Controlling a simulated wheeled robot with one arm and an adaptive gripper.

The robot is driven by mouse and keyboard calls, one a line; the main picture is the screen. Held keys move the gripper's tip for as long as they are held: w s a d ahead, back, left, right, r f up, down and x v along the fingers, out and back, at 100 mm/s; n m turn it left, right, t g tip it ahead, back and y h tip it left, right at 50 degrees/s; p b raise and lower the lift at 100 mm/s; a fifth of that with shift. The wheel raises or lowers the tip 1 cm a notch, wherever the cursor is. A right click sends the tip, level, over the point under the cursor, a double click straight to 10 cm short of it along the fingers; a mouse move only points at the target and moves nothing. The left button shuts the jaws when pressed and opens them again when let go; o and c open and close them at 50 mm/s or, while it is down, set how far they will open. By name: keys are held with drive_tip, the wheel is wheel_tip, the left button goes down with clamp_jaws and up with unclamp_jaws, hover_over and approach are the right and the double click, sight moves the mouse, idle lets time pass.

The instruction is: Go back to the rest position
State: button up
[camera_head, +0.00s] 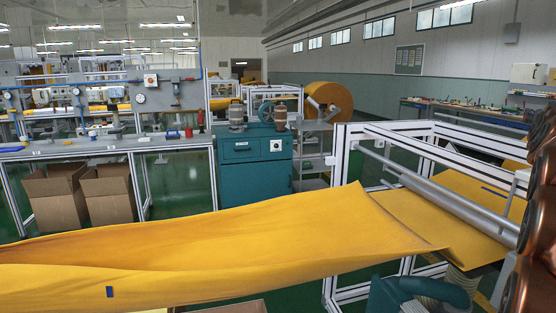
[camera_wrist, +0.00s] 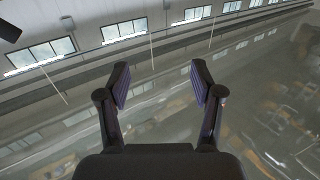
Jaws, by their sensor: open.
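My gripper (camera_wrist: 160,85) is open and empty in the wrist view, with its two dark fingers spread apart. Behind it the wrist view shows only the hall's ceiling, upper windows and wall, tilted. The head view does not show the gripper; copper-coloured rounded parts at its right edge look like my own arm. A long yellow felt sheet (camera_head: 200,245) spans the front of the head view from the left edge to the white frame at right. A small blue mark (camera_head: 110,292) is on the felt's near side. Nothing is near the gripper's fingers.
A white metal frame (camera_head: 343,175) with a grey roller (camera_head: 440,193) stands at the right, close to my arm. A teal cabinet (camera_head: 245,180), an orange-yellow roll (camera_head: 328,98), a workbench (camera_head: 100,148) and cardboard boxes (camera_head: 108,195) stand behind the felt. Green floor (camera_head: 185,195) shows between them.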

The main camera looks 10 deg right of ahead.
drive_tip(key=w+a+f+n+y, duration=0.2)
drive_tip(key=w+a+f+y, duration=0.25)
drive_tip(key=a+f, duration=0.7)
drive_tip(key=w+a+f+n+y, duration=0.3)
drive_tip(key=a+f+y, duration=0.35)
drive_tip(key=a, duration=0.75)
drive_tip(key=s+a+f+n+g+y, duration=0.1)
drive_tip(key=s+a+f+g, duration=0.2)
drive_tip(key=a+f, duration=0.75)
drive_tip(key=s+a+f+n+g+y, duration=0.1)
drive_tip(key=s+a+f+g, duration=0.1)
drive_tip(key=s+a+f, duration=0.35)
drive_tip(key=s+a+f+n+g+y, duration=0.1)
drive_tip(key=s+a+f+g+y, duration=0.1)
drive_tip(key=s+a, duration=0.5)
drive_tip(key=s+a+f+n+g, duration=0.2)
drive_tip(key=s+a+f+g, duration=0.15)
drive_tip(key=s, duration=0.65)
drive_tip(key=s+a+f+n+g, duration=0.1)
drive_tip(key=s+a+f+g, duration=0.3)
drive_tip(key=s, duration=0.5)
wheel_tip(320, 180, up, 16)
drive_tip(key=t+p, duration=0.2)
drive_tip(key=p, duration=1.2)
drive_tip(key=shift+w+a+f, duration=0.2)
drive_tip(key=shift+w+a, duration=0.25)
drive_tip(key=shift+c, duration=0.2)
